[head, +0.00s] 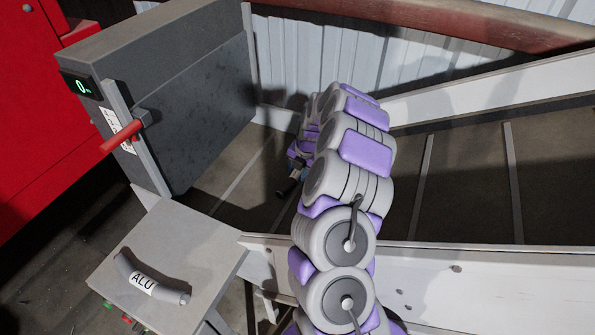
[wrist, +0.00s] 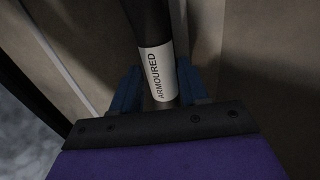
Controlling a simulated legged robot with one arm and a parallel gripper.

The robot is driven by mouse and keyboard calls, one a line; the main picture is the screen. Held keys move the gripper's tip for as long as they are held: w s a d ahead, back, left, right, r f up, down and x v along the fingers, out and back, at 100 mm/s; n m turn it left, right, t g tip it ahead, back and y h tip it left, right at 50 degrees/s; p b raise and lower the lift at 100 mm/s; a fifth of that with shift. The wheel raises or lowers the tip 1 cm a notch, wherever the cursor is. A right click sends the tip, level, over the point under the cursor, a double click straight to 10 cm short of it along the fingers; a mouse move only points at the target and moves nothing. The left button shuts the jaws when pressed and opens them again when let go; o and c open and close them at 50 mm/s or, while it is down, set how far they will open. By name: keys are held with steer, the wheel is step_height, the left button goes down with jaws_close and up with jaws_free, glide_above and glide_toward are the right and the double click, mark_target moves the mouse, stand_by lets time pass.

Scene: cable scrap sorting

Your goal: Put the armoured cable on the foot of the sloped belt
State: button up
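The armoured cable (wrist: 156,73) is a dark rod with a white ARMOURED label in the wrist view. My gripper (wrist: 158,78) has its two blue fingers on either side of the labelled part, close against it. It looks shut on the cable. In the head view my gripper (head: 297,168) is partly hidden behind my arm, low over the sloped belt (head: 462,185). A short dark end of the cable (head: 288,187) sticks out below it. I cannot tell whether the cable touches the belt.
A grey bent piece labelled ALU (head: 150,281) lies on a small grey platform (head: 195,235). A grey box with a red handle (head: 123,137) and a green display stands at the belt's left. White side rails (head: 470,285) edge the belt; raised cleats cross it.

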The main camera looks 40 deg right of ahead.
steer(key=shift+o, duration=1.3)
steer(key=p+v, duration=0.3)
steer(key=v, duration=0.9)
steer(key=s+a+r+m, duration=0.3)
steer(key=a+r, duration=0.1)
steer(key=a, duration=0.3)
steer(key=s+a+r+m+g, duration=0.1)
steer(key=s+a+r+m, duration=0.2)
steer(key=a, duration=0.4)
steer(key=s+a+r+m, duration=0.2)
steer(key=s+a+r, duration=0.15)
steer(key=a, duration=0.35)
steer(key=s+a+m+g, duration=0.1)
steer(key=s+a+m, duration=0.2)
steer(key=s+m, duration=0.5)
steer(key=s+a+r+m+g+h, duration=0.1)
steer(key=s+a+m, duration=0.3)
steer(key=s, duration=1.5)
steer(key=m+g, duration=0.1)
steer(key=m, duration=0.3)
steer(key=shift+a+r, duration=0.3)
steer(key=shift+a, duration=0.05)
